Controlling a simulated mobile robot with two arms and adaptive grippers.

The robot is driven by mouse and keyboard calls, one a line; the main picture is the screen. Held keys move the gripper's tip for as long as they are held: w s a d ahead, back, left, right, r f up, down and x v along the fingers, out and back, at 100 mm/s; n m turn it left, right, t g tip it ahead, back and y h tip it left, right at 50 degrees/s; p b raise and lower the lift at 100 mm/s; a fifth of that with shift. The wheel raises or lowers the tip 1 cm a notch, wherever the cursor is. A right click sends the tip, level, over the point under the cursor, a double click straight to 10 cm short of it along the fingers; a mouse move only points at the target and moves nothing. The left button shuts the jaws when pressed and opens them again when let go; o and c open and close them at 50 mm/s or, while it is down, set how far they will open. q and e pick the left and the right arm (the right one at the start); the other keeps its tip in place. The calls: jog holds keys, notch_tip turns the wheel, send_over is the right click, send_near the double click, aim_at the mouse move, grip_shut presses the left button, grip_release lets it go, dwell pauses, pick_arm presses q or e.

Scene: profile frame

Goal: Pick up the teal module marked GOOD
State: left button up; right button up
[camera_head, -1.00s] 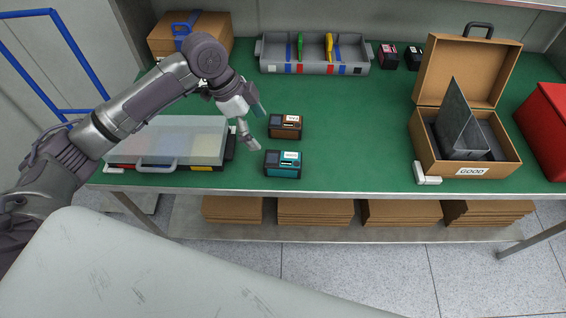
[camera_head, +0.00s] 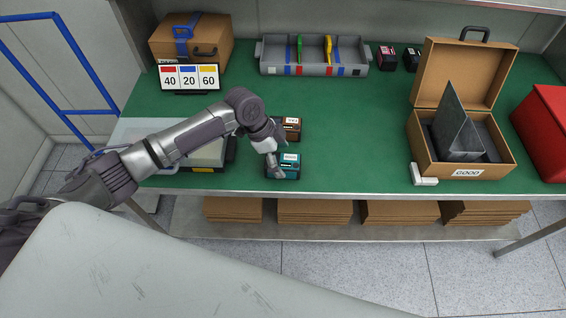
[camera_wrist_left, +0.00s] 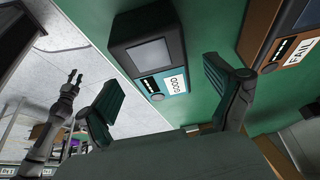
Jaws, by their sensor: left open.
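The teal module (camera_head: 290,165) stands near the front edge of the green table, partly hidden by my left gripper (camera_head: 276,168) in the head view. In the left wrist view the teal module (camera_wrist_left: 150,52) has a grey screen and a white label reading GOOD. My left gripper (camera_wrist_left: 168,98) is open there, its two dark fingers apart, with the module beyond and between them. I cannot tell whether a finger touches it. A brown module (camera_wrist_left: 281,38) marked FAIL is beside it. What seems to be my right gripper (camera_wrist_left: 74,78) is small in the left wrist view.
The brown module (camera_head: 289,133) is just behind the teal one. An open box (camera_head: 467,172) labelled GOOD stands on the right, with a dark divider inside. A grey tray (camera_head: 313,68) is at the back. A clear-lidded case (camera_head: 200,153) lies under my left arm. Mid-table is clear.

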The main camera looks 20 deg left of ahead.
aim_at(289, 161)
pick_arm(q)
jog(key=shift+f, duration=0.35)
dwell(0.5)
jog(key=c, duration=1.4)
jog(key=shift+r, duration=0.1)
jog(key=shift+r, duration=0.6)
notch_tip(289, 161, up, 3)
jog(key=shift+w+r+b, duration=0.1)
jog(key=shift+b, duration=0.5)
jog(key=w+d+r+b, duration=0.2)
jog(key=w+d+r, duration=0.2)
jog(key=d+r, duration=0.3)
jog(key=d, duration=0.4)
jog(key=shift+b, duration=0.3)
